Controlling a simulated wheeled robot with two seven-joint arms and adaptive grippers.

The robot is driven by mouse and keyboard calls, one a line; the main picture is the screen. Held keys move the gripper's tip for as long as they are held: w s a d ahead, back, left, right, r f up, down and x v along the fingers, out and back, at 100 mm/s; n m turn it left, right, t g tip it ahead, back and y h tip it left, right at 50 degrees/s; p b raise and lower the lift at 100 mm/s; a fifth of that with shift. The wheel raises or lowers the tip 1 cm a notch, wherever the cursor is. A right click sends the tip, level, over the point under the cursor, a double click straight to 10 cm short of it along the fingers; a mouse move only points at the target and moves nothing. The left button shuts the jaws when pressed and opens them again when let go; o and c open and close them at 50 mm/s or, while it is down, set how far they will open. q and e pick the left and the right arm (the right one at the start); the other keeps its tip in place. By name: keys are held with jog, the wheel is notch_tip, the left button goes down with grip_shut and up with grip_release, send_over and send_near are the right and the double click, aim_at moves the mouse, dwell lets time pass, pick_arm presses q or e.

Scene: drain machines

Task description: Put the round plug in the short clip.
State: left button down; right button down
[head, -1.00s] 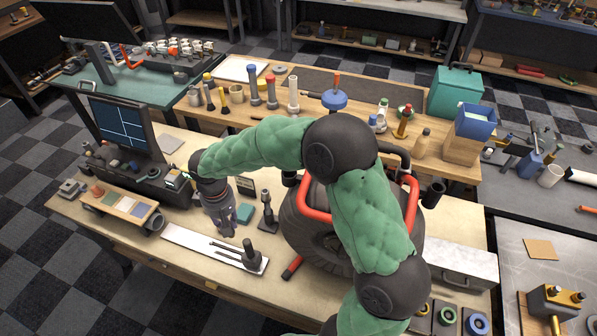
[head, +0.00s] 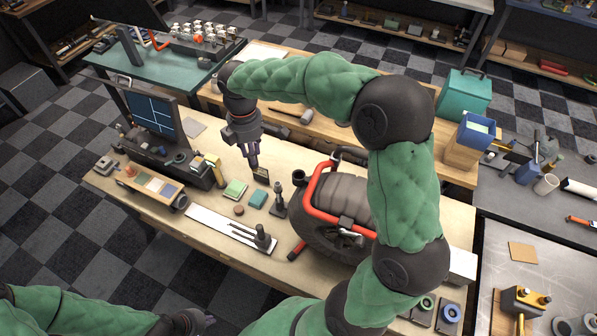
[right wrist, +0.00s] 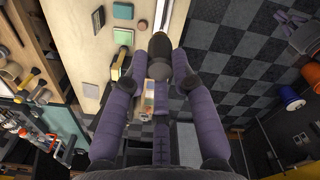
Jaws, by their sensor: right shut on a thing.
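My right gripper (head: 253,157) is above the bench, behind the green pad, pointing down. In the right wrist view its purple fingers (right wrist: 162,70) are shut on a dark, rounded piece (right wrist: 170,42), which looks like the round plug; the fingers hide part of it. In the head view the held piece is too small to make out. I cannot tell for certain which fixture is the short clip. A black upright stand (head: 279,202) is to the right of my right gripper, apart from it. My left gripper (head: 205,319) is at the lower left; its jaws are unclear.
A drum machine with a red frame (head: 318,196) stands at the right of the bench. A green pad (head: 235,189), teal block (head: 257,198) and brown disc (head: 239,210) lie in the middle. A black rod holder (head: 262,238) stands on a white strip. A monitor (head: 153,116) stands left.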

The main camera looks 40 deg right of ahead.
jog(key=s+d+f, duration=0.1)
jog(key=d+f, duration=0.3)
jog(key=s+d+f+p, duration=0.1)
jog(key=d+f, duration=0.3)
jog(key=s+d+f+p, duration=0.1)
jog(key=s+d+f, duration=0.1)
jog(key=d+f, duration=0.3)
jog(key=c, duration=1)
grip_release()
jog(key=shift+f, duration=0.1)
